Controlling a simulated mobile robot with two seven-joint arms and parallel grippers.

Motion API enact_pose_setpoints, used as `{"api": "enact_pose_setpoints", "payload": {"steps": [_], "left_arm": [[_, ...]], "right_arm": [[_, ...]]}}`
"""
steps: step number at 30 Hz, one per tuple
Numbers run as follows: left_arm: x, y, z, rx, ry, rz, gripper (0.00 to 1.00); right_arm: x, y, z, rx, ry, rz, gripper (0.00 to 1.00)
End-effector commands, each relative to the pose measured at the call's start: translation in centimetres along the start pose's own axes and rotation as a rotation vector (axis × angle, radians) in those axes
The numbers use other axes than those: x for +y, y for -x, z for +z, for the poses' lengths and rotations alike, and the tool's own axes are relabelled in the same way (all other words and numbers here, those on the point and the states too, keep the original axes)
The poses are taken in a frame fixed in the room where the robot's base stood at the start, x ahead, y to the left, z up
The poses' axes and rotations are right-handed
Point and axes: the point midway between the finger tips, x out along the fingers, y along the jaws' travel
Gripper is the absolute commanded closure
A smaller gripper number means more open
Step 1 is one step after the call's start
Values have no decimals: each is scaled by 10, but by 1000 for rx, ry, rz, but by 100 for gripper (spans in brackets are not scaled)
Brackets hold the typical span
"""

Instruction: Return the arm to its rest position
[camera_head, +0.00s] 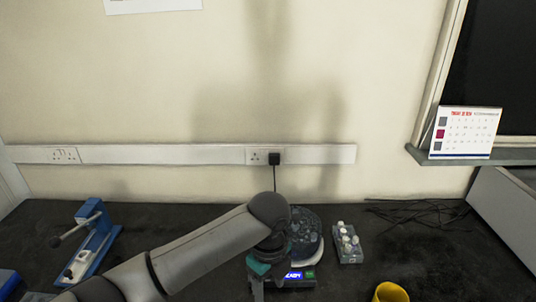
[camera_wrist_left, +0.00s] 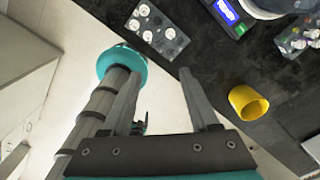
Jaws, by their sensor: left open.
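My left arm comes in from the lower left in the head view, and my left gripper (camera_head: 263,271) hangs in front of a device with a lit blue display (camera_head: 293,275), partly hiding it. In the left wrist view my left gripper (camera_wrist_left: 161,75) is open, and no object shows held between its fingers. In that view the fingers point toward the dark bench edge. My right gripper is in neither view.
A vial rack (camera_head: 348,244) stands right of the device. A yellow cup (camera_head: 390,293) is at the lower right and also shows in the wrist view (camera_wrist_left: 247,103). A blue hand press (camera_head: 90,243) stands at left. Cables (camera_head: 425,211) lie at the back right. Bare bench lies between.

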Motion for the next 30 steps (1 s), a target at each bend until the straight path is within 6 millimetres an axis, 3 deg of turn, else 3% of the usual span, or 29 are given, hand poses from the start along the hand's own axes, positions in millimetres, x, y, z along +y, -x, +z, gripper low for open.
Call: {"api": "enact_pose_setpoints", "payload": {"steps": [1,5,12,16,23,30], "left_arm": [[3,-6,-12,28,32,-16,39],[6,-13,-32,73,130,-60,39],[18,-23,-64,180,404,-146,39],[31,-27,-75,247,635,-194,39],[72,-33,-72,317,1101,-250,39],[140,-39,-50,298,1607,-283,39]], "right_arm": [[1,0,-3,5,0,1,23],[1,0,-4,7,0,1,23],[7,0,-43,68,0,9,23],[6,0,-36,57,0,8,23],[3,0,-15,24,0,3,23],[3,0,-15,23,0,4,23]]}}
